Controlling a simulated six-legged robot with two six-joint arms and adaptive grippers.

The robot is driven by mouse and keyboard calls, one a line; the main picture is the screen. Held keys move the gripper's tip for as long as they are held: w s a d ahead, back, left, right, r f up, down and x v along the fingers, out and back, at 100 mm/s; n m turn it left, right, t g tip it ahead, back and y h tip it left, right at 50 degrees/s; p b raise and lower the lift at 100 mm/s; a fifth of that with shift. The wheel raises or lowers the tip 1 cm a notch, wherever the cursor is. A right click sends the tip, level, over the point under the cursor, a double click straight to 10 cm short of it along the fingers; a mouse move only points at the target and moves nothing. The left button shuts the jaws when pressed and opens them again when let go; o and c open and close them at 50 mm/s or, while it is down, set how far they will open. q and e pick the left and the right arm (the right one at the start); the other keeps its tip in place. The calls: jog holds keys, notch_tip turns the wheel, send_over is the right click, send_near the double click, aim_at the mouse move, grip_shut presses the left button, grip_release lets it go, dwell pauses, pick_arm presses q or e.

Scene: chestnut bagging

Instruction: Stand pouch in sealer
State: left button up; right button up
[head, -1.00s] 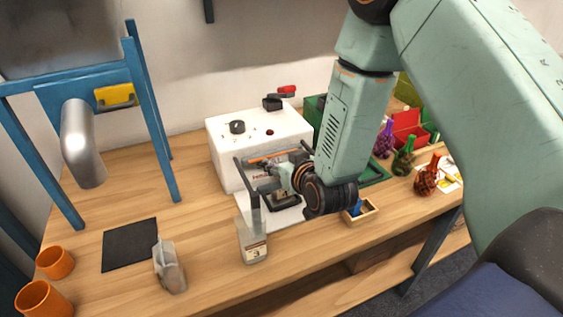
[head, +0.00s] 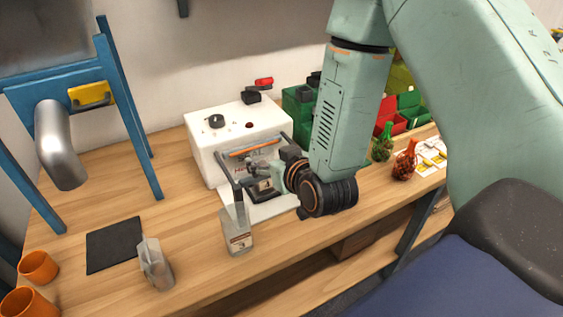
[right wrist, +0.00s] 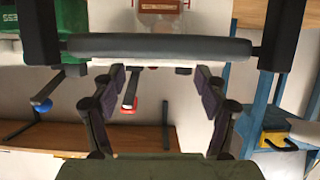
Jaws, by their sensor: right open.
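The sealer (head: 205,158) is a white box with a dark knob on top, an orange strip and a dark-armed frame in front. My right gripper (head: 256,172) is open at the sealer's front, near the frame; no pouch shows between its fingers. In the right wrist view its fingers (right wrist: 160,78) are apart, with a dark bar (right wrist: 160,46) across just past the tips. My left gripper is not in view.
A black mat (head: 113,246) and orange cups (head: 38,267) are at left, below a blue stand (head: 130,95) with a metal spout (head: 58,150). A red net bag (head: 405,162) and green bins (head: 298,105) are at right. The front table strip is partly clear.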

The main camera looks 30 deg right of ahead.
jog(key=shift+p+v, duration=1.65)
jog(key=shift+v, duration=1.8)
jog(key=s+a+f+g+y, duration=0.1)
jog(key=s+a+f+g, duration=0.2)
jog(key=s+f+g, duration=1.05)
jog(key=s+f, duration=0.8)
jog(key=s, duration=0.4)
jog(key=shift+s+a, duration=0.2)
jog(key=shift+s, duration=0.2)
jog(key=shift+w, duration=0.1)
